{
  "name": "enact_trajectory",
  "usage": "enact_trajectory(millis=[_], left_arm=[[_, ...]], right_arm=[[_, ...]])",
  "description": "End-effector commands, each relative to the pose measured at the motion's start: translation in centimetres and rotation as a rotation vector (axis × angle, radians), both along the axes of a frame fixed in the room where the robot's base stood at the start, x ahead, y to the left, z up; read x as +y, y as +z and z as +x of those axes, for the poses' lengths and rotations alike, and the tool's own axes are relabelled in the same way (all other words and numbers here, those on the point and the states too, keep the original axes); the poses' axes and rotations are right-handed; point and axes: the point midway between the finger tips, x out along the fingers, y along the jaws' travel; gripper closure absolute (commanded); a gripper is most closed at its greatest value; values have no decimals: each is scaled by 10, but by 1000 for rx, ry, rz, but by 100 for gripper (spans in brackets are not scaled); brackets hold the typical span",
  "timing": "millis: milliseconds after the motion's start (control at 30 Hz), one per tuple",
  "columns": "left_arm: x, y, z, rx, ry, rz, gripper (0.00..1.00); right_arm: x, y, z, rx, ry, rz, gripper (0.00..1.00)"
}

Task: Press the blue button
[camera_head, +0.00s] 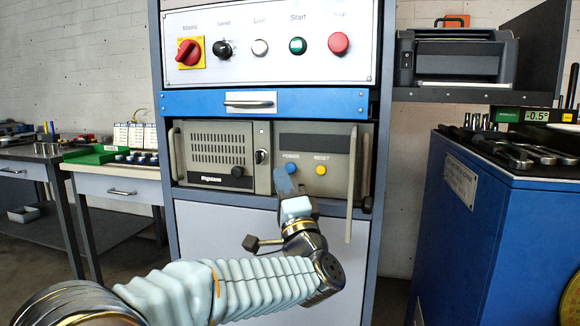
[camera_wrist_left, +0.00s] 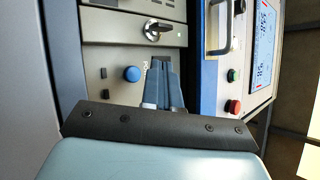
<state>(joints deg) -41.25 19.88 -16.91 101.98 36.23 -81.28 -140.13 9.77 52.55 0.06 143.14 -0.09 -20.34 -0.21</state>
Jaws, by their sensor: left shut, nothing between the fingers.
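The blue button (camera_head: 290,168) is a small round button under the POWER label on the grey front panel in the head view. It also shows in the left wrist view (camera_wrist_left: 132,74), uncovered and just left of my fingers. My left gripper (camera_head: 284,180) is shut and empty. In the head view its fingertips overlap the panel just below and left of the blue button. The left wrist view (camera_wrist_left: 160,66) shows the closed fingers beside the button, with a gap in the picture. I cannot tell how far the tips are from the panel. My right gripper is not in view.
A yellow RESET button (camera_head: 320,170) is close right of the blue one. A vertical handle bar (camera_head: 352,180) stands out farther right. A blue drawer (camera_head: 300,103) and a switch panel (camera_head: 265,72) are above. A blue cabinet with tools (camera_head: 475,220) is at the right.

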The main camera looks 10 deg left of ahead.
Motion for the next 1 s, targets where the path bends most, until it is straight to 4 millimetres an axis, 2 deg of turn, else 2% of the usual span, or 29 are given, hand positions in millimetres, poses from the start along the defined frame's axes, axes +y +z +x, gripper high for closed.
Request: enact_trajectory(millis=[100,300,1000], left_arm=[[-1,3,15,2,2,2,100],[-1,1,29,1,0,0,100],[-1,0,32,1,0,0,100]], right_arm=[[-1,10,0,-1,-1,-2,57],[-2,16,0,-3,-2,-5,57],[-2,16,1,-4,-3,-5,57]])
